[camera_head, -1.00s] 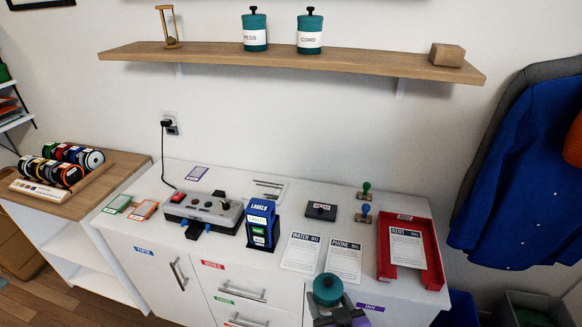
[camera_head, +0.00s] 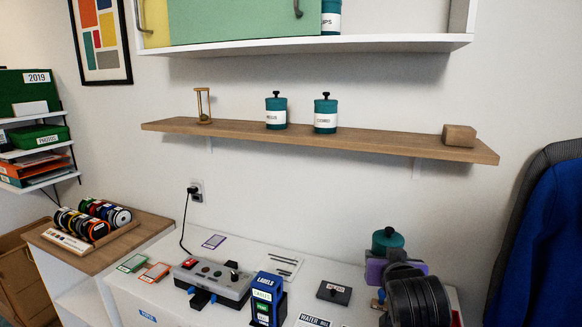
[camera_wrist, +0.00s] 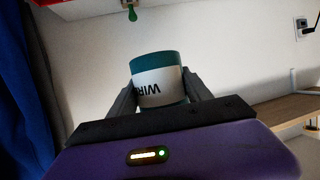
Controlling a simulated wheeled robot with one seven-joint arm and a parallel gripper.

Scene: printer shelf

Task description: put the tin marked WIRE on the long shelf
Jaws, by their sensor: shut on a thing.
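The teal tin with a white label marked WIRE (camera_wrist: 158,80) is between the two fingers of my gripper (camera_wrist: 160,100) in the wrist view. My gripper is shut on it. In the head view the held tin (camera_head: 387,239) shows its teal top above my gripper (camera_head: 390,262), over the right part of the white cabinet. Its label is hidden there. The long wooden shelf (camera_head: 350,139) runs along the wall, above and behind my gripper. Two similar teal tins, one at the left (camera_head: 276,111) and one beside it (camera_head: 325,114), stand upright on the shelf.
An hourglass (camera_head: 203,106) stands at the shelf's left end and a wooden block (camera_head: 459,135) near its right end. The shelf is clear between the right tin and the block. A wall cabinet (camera_head: 300,46) hangs above. A label holder (camera_head: 266,299) stands on the white cabinet.

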